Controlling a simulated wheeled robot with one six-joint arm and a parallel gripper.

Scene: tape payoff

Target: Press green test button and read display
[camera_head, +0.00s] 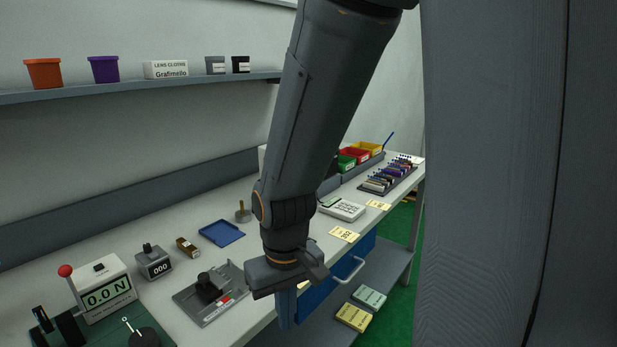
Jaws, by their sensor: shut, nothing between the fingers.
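A white force tester (103,292) stands at the lower left of the bench, and its display reads 0.0 N. A lever with a red ball (65,270) rises at its left side. A small grey counter (154,262) beside it shows 000. I cannot make out a green test button in this view. My gripper (286,322) is shut and empty. It points down at the bench's front edge, right of the grey fixture plate and well apart from the tester.
A grey fixture plate (205,314) with a black block lies between the counter and my gripper. A blue tray (222,233) lies behind it. A drawer handle (349,270) juts out on the right. A shelf (150,90) with pots and boxes runs above.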

